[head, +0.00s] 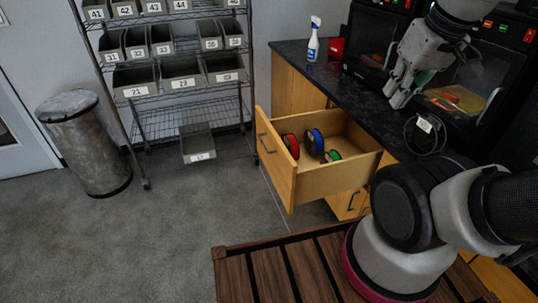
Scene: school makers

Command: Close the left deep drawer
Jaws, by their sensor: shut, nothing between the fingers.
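The deep drawer (303,193) is pulled well out of the wooden cabinet, with its front panel and handle (266,143) facing left. A red spool (292,146), a blue spool (314,141) and a green spool (332,156) lie inside it. My gripper (397,98) is shut and empty, above the black countertop to the right of the drawer. It is apart from the drawer front. Part of the drawer's right end is close to my arm.
A wire rack (186,108) with numbered bins stands at the back left, beside a metal trash can (86,145). A spray bottle (313,42) and a red box (336,48) stand on the countertop (345,88). Black machines (376,40) stand behind my gripper. The floor (190,215) left of the drawer is clear.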

